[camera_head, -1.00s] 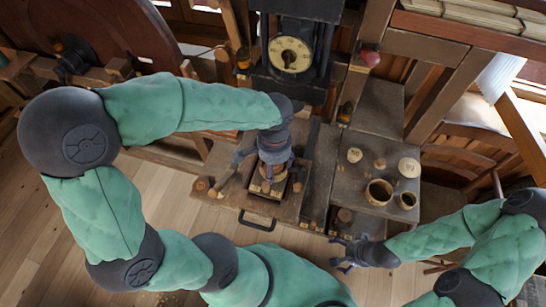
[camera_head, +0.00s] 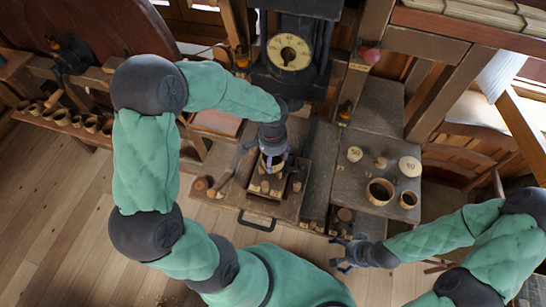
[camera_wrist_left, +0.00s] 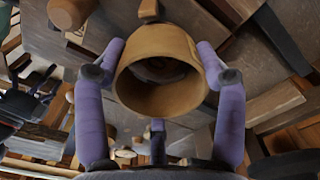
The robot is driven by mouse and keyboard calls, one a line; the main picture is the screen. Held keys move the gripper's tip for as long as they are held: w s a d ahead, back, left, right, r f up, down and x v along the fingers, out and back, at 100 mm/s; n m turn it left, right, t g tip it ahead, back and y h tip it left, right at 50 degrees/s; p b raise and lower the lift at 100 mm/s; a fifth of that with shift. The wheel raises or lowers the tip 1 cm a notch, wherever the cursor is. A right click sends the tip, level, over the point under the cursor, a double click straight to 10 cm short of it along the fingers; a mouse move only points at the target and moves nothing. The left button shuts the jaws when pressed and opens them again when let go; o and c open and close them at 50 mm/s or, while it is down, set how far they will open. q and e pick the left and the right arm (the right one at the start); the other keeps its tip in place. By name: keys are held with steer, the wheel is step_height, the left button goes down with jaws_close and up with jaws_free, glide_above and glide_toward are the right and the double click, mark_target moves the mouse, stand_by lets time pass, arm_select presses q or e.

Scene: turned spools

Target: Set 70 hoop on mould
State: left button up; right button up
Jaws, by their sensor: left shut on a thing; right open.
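My left gripper (camera_head: 272,158) is shut on a tan wooden hoop, which I take for the 70 hoop; no number on it is readable. In the left wrist view the hoop (camera_wrist_left: 162,95) sits between the purple fingers, its open mouth facing the camera and its inside dark. In the head view the gripper mostly covers it. It is over the wooden tray (camera_head: 280,197) below the press, where small wooden pieces show. I cannot tell which piece is the mould, or whether the hoop touches it. My right gripper (camera_head: 345,255) is open and empty at the bench's front edge.
Several small cups line a shelf (camera_head: 70,125) at left.

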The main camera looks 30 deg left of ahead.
arm_select(q)
steer(key=shift+f, duration=0.25)
steer(key=o, duration=0.8)
steer(key=shift+r, duration=0.15)
steer(key=shift+r, duration=0.25)
step_height(320, 180, up, 12)
steer(key=shift+f+p, duration=0.1)
steer(key=shift+p, duration=0.55)
